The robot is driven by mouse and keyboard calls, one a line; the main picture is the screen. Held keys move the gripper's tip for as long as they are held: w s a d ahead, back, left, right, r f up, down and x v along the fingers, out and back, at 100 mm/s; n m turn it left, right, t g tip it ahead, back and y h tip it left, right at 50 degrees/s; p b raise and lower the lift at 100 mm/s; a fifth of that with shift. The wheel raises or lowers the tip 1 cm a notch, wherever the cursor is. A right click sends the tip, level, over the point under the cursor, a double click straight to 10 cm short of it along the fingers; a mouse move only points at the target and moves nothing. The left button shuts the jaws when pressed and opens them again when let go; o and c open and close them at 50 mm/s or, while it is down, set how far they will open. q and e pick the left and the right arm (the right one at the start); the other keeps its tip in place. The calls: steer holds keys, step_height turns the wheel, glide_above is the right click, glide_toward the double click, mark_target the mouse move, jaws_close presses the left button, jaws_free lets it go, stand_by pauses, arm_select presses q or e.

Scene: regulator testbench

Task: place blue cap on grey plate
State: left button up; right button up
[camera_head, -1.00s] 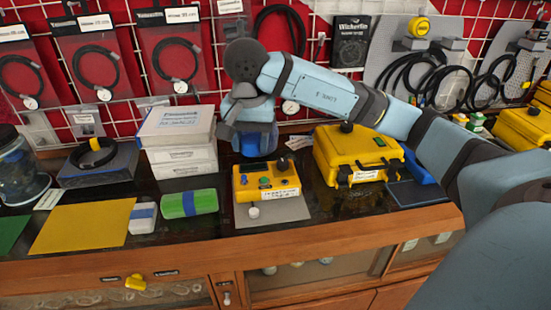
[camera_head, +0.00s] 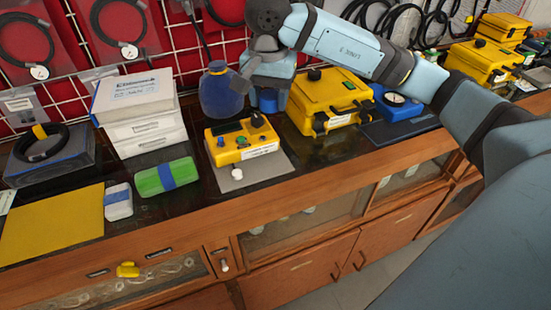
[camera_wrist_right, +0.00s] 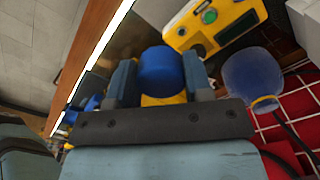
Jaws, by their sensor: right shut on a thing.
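My right gripper (camera_head: 268,97) is shut on the blue cap (camera_head: 267,102), a short blue cylinder. It holds the cap behind the yellow control box, to the right of the blue bottle (camera_head: 222,95). In the right wrist view, the cap (camera_wrist_right: 160,72) sits between the two fingers of the gripper (camera_wrist_right: 160,80). The bottle (camera_wrist_right: 250,80) is apart to the right there. The grey plate (camera_head: 265,171) lies flat on the dark bench top, partly covered by the yellow control box (camera_head: 240,143). My left gripper is not in view.
A small white knob (camera_head: 237,173) stands on the plate's front part. A yellow case (camera_head: 328,100) is right of the gripper, with a blue gauge box (camera_head: 402,103) beyond. White boxes (camera_head: 140,115) and a green-blue block (camera_head: 166,176) are left.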

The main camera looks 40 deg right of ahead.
glide_above(271, 167)
step_height(271, 167, down, 13)
steer(key=shift+r, duration=0.2)
steer(key=shift+f+b, duration=0.4)
steer(key=shift+f, duration=2.2)
steer(key=shift+f, duration=0.15)
steer(key=o, duration=0.6)
